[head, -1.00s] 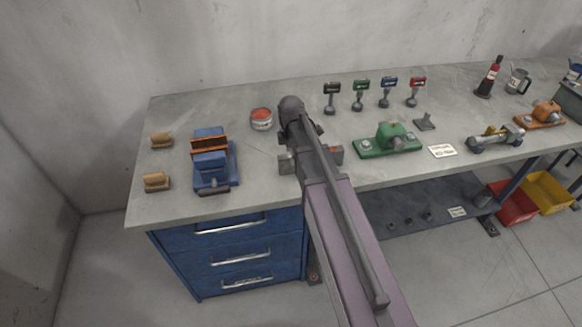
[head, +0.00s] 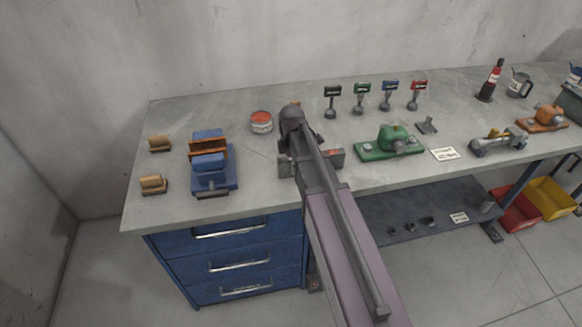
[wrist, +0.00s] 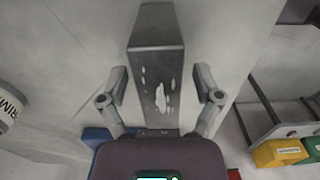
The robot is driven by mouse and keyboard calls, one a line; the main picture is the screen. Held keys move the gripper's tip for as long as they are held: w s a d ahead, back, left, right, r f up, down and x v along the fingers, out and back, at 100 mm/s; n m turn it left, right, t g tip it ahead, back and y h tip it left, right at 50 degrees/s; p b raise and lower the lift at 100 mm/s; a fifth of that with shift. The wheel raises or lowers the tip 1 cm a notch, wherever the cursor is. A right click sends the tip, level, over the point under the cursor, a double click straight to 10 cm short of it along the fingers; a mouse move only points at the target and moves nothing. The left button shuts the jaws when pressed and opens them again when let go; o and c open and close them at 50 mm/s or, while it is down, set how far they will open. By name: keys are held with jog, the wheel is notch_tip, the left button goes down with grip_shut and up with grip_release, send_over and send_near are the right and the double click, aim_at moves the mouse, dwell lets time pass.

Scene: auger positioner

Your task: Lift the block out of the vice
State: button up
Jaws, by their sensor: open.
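The blue vice (head: 212,181) stands on the left part of the bench, with orange-brown jaw pieces (head: 208,149) between its blue parts. I cannot make out a separate block between them. My gripper (wrist: 160,80) is open, its two fingers spread apart in the wrist view. A dark grey block-like piece (wrist: 158,75) with white glints shows between the fingers, and I see no clear contact. In the head view my arm hides the fingers. Grey metal (head: 286,164) shows on both sides of my arm, right of the vice.
A primer tin (head: 261,127) stands behind, between vice and arm; it also shows in the wrist view (wrist: 8,108). Two tan pieces (head: 152,185) lie left of the vice. A green device (head: 390,146) stands to the right. The bench's front left is clear.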

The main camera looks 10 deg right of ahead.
jog(key=shift+c, duration=0.2)
grip_shut()
jog(key=shift+r, duration=0.15)
jog(key=shift+r+p, duration=1.75)
jog(key=shift+p, duration=0.15)
jog(key=s+r+p, duration=0.1)
jog(key=s, duration=1.5)
jog(key=shift+r, duration=0.15)
jog(key=shift+w, duration=0.1)
